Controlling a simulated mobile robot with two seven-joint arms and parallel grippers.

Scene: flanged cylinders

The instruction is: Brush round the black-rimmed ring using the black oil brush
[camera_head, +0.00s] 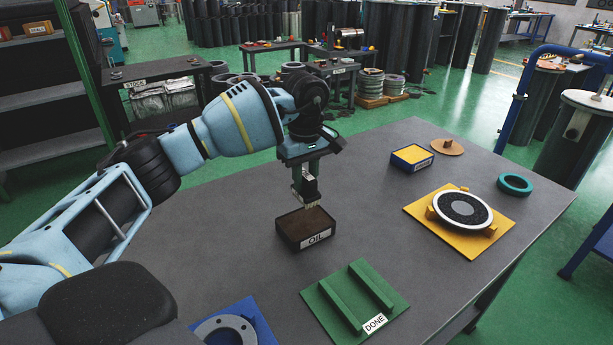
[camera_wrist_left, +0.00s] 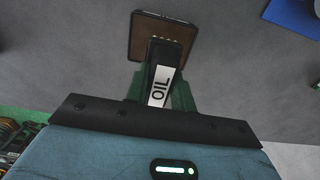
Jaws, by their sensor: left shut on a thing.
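My left gripper (camera_head: 306,172) is shut on the black oil brush (camera_head: 307,190), which points down with pale bristles. In the left wrist view the brush (camera_wrist_left: 164,75) shows its white OIL label between the green fingers. The bristle tips are over or at the dark OIL tray (camera_head: 305,231), whose brown inside also shows in the left wrist view (camera_wrist_left: 145,42); I cannot tell whether they touch it. The ring with a black speckled face (camera_head: 478,210), white outer edge and grey centre sits on a yellow fixture (camera_head: 422,212) at the right, apart from the brush. My right gripper is not in view.
A green DONE plate (camera_head: 376,274) with two raised bars lies in front of the tray. A blue plate with a grey flange (camera_head: 225,331) is at front left. A yellow-topped blue box (camera_head: 411,158), orange disc (camera_head: 447,147) and teal ring (camera_head: 515,184) lie behind the fixture.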

